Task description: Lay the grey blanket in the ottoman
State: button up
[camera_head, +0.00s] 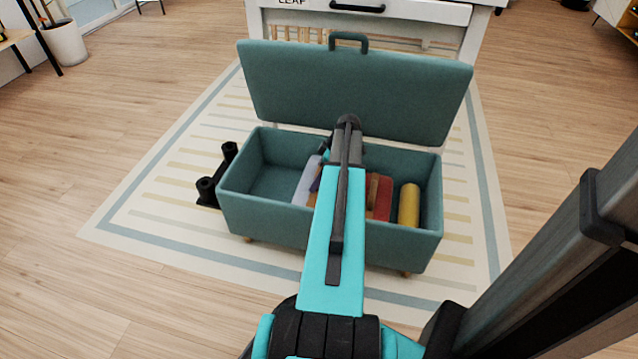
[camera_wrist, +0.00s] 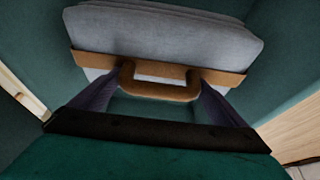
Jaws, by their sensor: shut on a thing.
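The grey blanket (camera_wrist: 165,38) is a folded bundle with a tan strap and a loop handle (camera_wrist: 160,91) in the wrist view. My gripper (camera_wrist: 158,97) is shut on that handle, with a finger at either side of it. In the head view a pale grey edge, likely the blanket (camera_head: 306,182), shows inside the ottoman (camera_head: 330,235), left of my arm. The teal ottoman stands with its lid (camera_head: 300,85) raised. My arm hides the gripper's fingertips and much of the blanket there. I cannot tell whether the blanket touches the ottoman's floor.
A yellow roll (camera_head: 409,205) and a red item (camera_head: 380,197) lie in the ottoman's right part. Its left part looks empty. A black object (camera_head: 207,190) stands beside its left end. A white piece of furniture (camera_head: 420,12) stands behind the lid. The striped rug (camera_head: 170,215) is otherwise clear.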

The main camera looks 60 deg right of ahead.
jog(key=shift+f+b, duration=0.85)
jog(key=shift+f, duration=1.6)
jog(key=o, duration=1.7)
jog(key=shift+f, duration=0.15)
jog(key=p+v, duration=0.4)
jog(key=v, duration=0.8)
jog(key=shift+r, duration=0.3)
